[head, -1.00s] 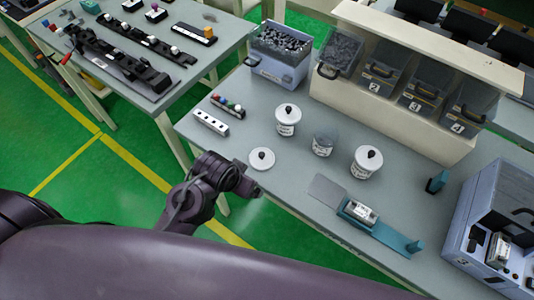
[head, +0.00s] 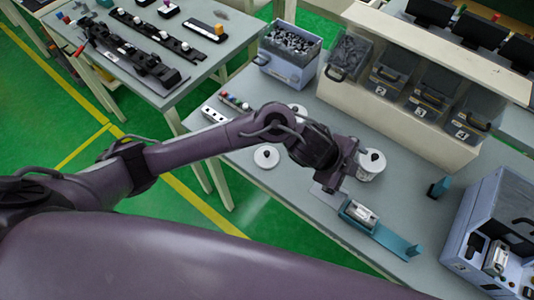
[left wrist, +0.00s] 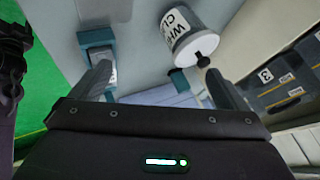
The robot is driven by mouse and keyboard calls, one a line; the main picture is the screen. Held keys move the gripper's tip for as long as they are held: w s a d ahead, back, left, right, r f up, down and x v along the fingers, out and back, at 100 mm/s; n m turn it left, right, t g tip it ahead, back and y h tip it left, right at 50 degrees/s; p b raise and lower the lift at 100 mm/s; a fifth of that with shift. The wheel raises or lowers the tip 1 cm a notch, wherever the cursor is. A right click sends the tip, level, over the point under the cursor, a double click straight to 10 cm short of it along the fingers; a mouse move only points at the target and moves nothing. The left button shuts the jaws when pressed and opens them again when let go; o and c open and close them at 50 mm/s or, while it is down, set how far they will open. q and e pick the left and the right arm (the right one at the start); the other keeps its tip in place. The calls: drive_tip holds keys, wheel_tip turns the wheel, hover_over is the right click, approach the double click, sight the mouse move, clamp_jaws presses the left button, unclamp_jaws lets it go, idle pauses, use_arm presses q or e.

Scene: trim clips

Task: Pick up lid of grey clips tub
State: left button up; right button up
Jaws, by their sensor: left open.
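A loose white round lid with a dark knob (head: 266,157) lies on the grey table, left of my left gripper. My left gripper (head: 341,184) is over the table beside a lidded white tub (head: 371,164); it is open and empty. In the left wrist view the fingers (left wrist: 160,88) are spread, and a tub labelled white clips (left wrist: 190,32), with its black knob, shows beyond them. Another lidded white tub (head: 298,110) is partly hidden behind my left arm. The open tub of grey clips is hidden behind that arm. My right gripper is not in view.
A teal fixture (head: 398,243) holding a small white part stands near the front edge. A blue-grey machine (head: 505,225) is at the right. A bin of dark parts (head: 288,50) stands at the back left.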

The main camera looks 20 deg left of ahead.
sight(267, 153)
use_arm(q)
drive_tip(key=a+f+m+y, duration=0.1)
drive_tip(key=a, duration=0.3)
drive_tip(key=w+a+m+g+y, duration=0.1)
drive_tip(key=a, duration=0.2)
drive_tip(key=w+a+f+m+g+y, duration=0.1)
drive_tip(key=a+y, duration=0.1)
drive_tip(key=a, duration=0.2)
drive_tip(key=shift+w+a+f+p, duration=0.1)
drive_tip(key=shift+a+f+p, duration=0.2)
drive_tip(key=a+y, duration=0.1)
drive_tip(key=a, duration=0.2)
drive_tip(key=w+a+r+g+y, duration=0.1)
drive_tip(key=a, duration=0.3)
drive_tip(key=a+y, duration=0.1)
drive_tip(key=a, duration=0.2)
drive_tip(key=shift+w+a+r+g, duration=0.15)
drive_tip(key=shift+w+a+g, duration=0.05)
drive_tip(key=shift+w+g, duration=0.1)
drive_tip(key=shift+a+f, duration=0.1)
drive_tip(key=shift+f, duration=1.1)
drive_tip(key=shift+s+d+f+b, duration=0.1)
drive_tip(key=shift+d+f+b, duration=0.1)
drive_tip(key=shift+f, duration=1.1)
drive_tip(key=shift+d+f+b, duration=0.1)
drive_tip(key=shift+f+b, duration=0.1)
drive_tip(key=shift+f, duration=1.1)
drive_tip(key=c, duration=1.1)
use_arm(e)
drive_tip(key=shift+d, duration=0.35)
